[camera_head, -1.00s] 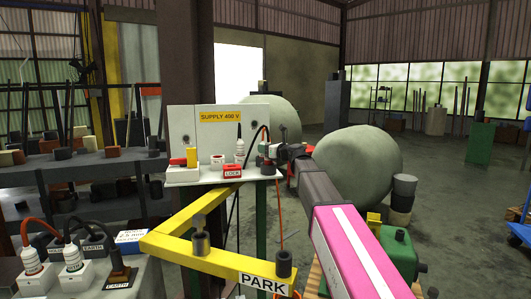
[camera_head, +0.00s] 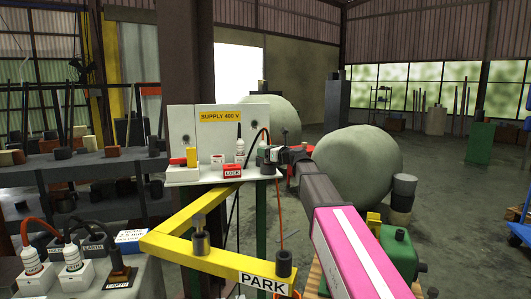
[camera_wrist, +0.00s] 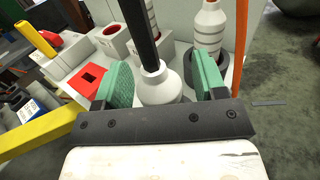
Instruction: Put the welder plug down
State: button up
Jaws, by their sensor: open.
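The welder plug (camera_wrist: 160,88) seems to be the white, round-shouldered plug with a thick black cable, seen in the wrist view. It sits between the green finger pads of my gripper (camera_wrist: 165,84), with gaps on both sides. Its lower end is hidden by the gripper body. In the head view my gripper (camera_head: 266,154) is open at the right end of the white supply shelf (camera_head: 205,178), and the plug there is mostly hidden.
Another white plug (camera_wrist: 209,28) stands in a dark ring just beyond the right finger. A yellow PARK bar (camera_head: 215,257) is in front, below the shelf.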

jog(key=v, duration=1.1)
jog(key=s+d+f+n+g+h, duration=0.2)
jog(key=s+f+n, duration=0.25)
jog(key=f, duration=0.55)
jog(key=s+d+f+n+g+h, duration=0.1)
jog(key=s+f+n+g+h, duration=0.3)
jog(key=f, duration=0.6)
jog(key=s+d+f+n+h, duration=0.1)
jog(key=s+d+f+n, duration=0.15)
jog(key=f+n, duration=0.55)
jog(key=s+d+f+n+g+h, duration=0.2)
jog(key=s+d+f+n+h, duration=0.1)
jog(key=s+f, duration=0.5)
jog(key=s+d+f+n+g+h, duration=0.3)
jog(key=s+d+f+n, duration=0.3)
jog(key=f, duration=0.4)
jog(key=shift+s+d+f+g+h, duration=0.3)
jog(key=shift+s+d+f+h, duration=0.15)
jog(key=shift+s, duration=0.5)
